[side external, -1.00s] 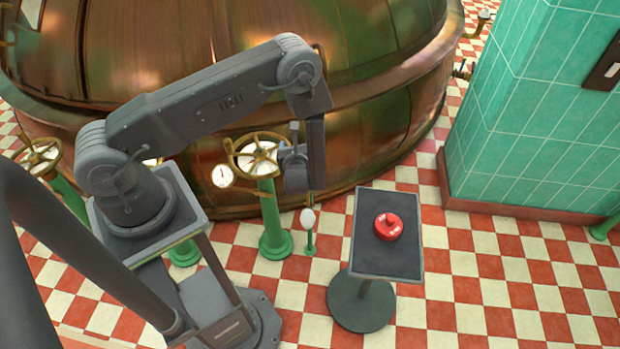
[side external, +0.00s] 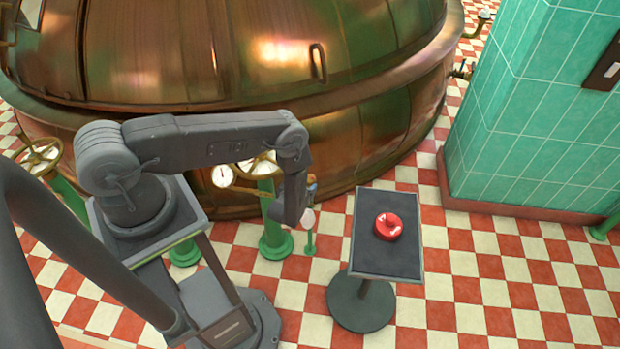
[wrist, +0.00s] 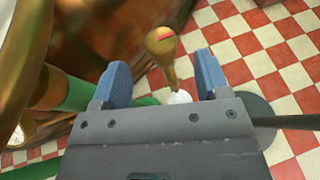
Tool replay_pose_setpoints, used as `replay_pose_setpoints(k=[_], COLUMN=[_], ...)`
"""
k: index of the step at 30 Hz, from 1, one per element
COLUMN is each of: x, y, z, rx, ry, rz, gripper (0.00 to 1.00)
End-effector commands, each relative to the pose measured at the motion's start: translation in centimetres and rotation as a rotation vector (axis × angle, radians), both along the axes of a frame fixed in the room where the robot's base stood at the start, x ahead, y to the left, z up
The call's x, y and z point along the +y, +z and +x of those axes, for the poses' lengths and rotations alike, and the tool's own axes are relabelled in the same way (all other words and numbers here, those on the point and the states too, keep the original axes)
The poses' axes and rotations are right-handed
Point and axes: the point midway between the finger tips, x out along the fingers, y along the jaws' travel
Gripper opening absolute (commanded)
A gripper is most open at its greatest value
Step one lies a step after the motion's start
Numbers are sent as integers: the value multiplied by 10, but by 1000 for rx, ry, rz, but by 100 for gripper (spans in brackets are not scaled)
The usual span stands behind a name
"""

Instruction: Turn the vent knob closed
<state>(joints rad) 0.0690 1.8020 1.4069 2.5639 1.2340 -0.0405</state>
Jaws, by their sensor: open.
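A brass, pear-shaped knob (wrist: 163,45) with a red stripe shows in the wrist view, ahead of and between my fingertips. I take it for the vent knob. Its narrow end runs down to a white round part (wrist: 179,97). In the side view the white round part (side external: 307,220) tops a short green post, just below my gripper (side external: 309,189). My gripper (wrist: 161,72) is open, with one blue finger on each side of the knob's line and nothing held. I cannot tell whether a finger touches the knob. My arm hides much of this spot in the side view.
A green post (side external: 274,238) with a brass handwheel and a white gauge (side external: 222,176) stands close left. The copper kettle (side external: 370,140) is behind. A dark-topped stand (side external: 390,262) with a red round control (side external: 388,227) is to the right. A green tiled pillar (side external: 535,110) stands farther right.

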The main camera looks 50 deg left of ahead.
Motion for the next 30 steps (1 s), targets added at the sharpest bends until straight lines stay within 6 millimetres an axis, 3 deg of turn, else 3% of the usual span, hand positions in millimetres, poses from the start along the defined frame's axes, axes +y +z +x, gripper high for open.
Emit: replay_pose_setpoints(k=[9, 25, 30], x=[24, 30, 30], y=[-19, -25, -24], z=[40, 52, 52], rx=[-2, 1, 1], ry=[2, 1, 1], rz=[1, 1, 1], gripper=[69, 69, 52])
